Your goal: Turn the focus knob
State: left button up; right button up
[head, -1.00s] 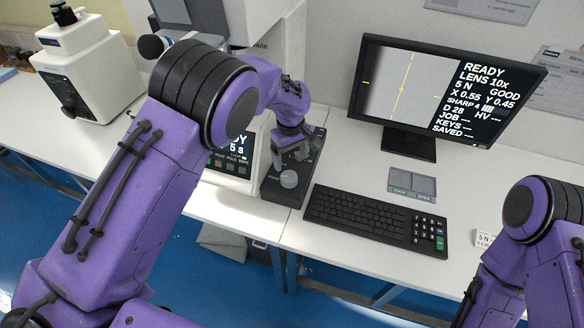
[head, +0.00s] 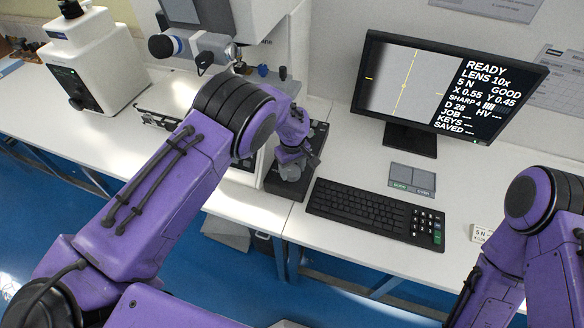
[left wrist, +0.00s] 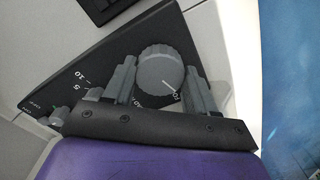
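A round grey knob (left wrist: 160,72) with a white pointer line sits on a dark sloped control box (left wrist: 72,78), with the numbers 5 and 10 printed beside it. A word by the knob is partly hidden. In the head view the knob (head: 291,172) and box (head: 282,186) are right of the middle tester. My left gripper (left wrist: 160,80) is over the box, its fingers apart on either side of the knob. Little gap shows; I cannot tell whether they touch it. In the head view the left gripper (head: 293,156) partly covers the box.
A black keyboard (head: 375,211) lies just right of the box, with a monitor (head: 440,95) behind it. A tester with a lens tube (head: 165,46) stands behind my left arm. A white machine (head: 95,62) stands at far left.

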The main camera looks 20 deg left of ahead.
pick_arm(q)
jog(key=shift+m, duration=0.3)
jog(key=m+b, duration=0.1)
jog(key=m, duration=0.4)
jog(key=shift+b, duration=0.35)
jog(key=m, duration=0.3)
jog(key=shift+m+b, duration=0.35)
jog(key=shift+m, duration=0.05)
jog(key=m, duration=0.3)
jog(key=shift+m+b, duration=0.35)
jog(key=shift+m, duration=0.05)
jog(key=m+b, duration=0.1)
jog(key=m, duration=0.6)
jog(key=m+b, duration=0.1)
jog(key=m, duration=0.5)
jog(key=shift+m, duration=0.3)
jog(key=o, duration=1.1)
jog(key=shift+c, duration=0.2)
